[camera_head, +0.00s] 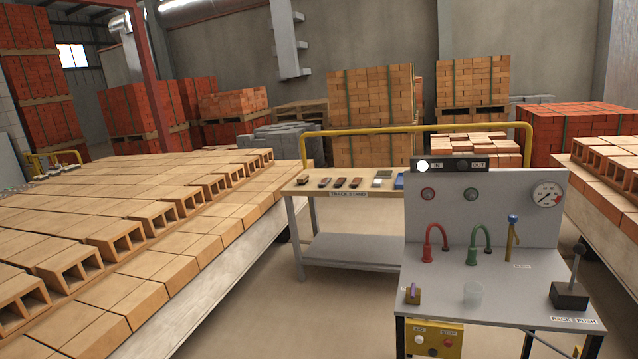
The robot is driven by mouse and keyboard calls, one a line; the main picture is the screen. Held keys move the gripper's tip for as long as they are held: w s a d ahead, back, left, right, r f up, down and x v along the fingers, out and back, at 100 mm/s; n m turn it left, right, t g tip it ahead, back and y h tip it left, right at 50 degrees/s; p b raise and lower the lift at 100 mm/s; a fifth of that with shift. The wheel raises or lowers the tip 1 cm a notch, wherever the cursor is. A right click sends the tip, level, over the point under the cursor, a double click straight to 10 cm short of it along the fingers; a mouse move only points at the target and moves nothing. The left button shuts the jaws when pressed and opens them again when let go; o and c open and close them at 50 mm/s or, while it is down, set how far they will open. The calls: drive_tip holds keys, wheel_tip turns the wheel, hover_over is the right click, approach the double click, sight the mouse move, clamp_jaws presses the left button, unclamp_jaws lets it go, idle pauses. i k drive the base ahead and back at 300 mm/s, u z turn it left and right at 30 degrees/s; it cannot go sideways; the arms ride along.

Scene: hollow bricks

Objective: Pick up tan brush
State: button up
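Several small brush-like items lie in a row on the wooden top of the bench labelled TRACK STAND (301,190), in the middle of the view. The leftmost small item (303,181) looks tan and dark, but it is too small to tell surely whether it is the tan brush. Darker brown and reddish items (339,183) lie just right of it. My gripper does not show in this view.
Long rows of tan hollow bricks (150,222) fill the left. A yellow rail (420,128) runs behind the bench. Bare floor (285,310) lies in front.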

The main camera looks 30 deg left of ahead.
sight(302, 179)
drive_tip(key=u, duration=0.2)
drive_tip(key=i, duration=0.75)
drive_tip(key=u, duration=0.7)
drive_tip(key=i, duration=1.35)
drive_tip(key=u, duration=0.8)
drive_tip(key=i, duration=3.15)
drive_tip(key=z, duration=0.5)
drive_tip(key=i, duration=1.5)
drive_tip(key=z, duration=0.25)
